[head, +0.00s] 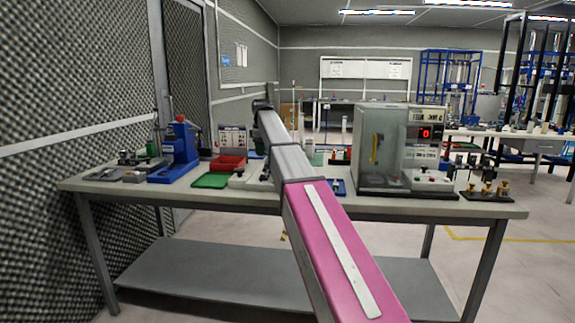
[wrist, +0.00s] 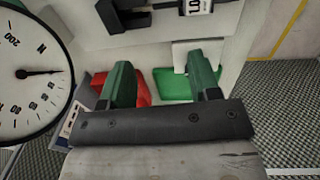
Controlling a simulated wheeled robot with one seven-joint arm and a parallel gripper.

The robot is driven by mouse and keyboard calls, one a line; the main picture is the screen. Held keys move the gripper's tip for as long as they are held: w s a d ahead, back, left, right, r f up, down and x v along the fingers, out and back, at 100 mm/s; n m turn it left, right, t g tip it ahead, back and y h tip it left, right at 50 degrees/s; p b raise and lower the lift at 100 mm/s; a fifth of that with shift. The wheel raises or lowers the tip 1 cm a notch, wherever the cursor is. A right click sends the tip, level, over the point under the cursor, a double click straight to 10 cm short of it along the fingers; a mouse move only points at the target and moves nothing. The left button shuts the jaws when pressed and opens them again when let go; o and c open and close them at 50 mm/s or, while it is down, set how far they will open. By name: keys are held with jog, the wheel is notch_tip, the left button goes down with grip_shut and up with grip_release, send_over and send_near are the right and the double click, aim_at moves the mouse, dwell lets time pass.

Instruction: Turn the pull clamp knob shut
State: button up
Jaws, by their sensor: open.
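My gripper (wrist: 162,84) is open and empty in the wrist view, with its two green fingers spread over the bench. A round white dial gauge (wrist: 30,75) marked N stands close at the left edge of the wrist view. A black bracket-like part (wrist: 125,14) on a pale body lies beyond the fingers, near a small label. I cannot make out the pull clamp knob for certain in either view. In the head view my arm covers the middle of the bench, and my gripper's fingers are hidden.
Brass weights (head: 487,190) stand at right.

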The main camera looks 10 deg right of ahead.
jog(key=d+r+g, duration=0.1)
jog(key=d+r, duration=0.2)
jog(key=d, duration=0.6)
jog(key=f, duration=1.1)
jog(key=shift+w, duration=0.3)
jog(key=c, duration=0.9)
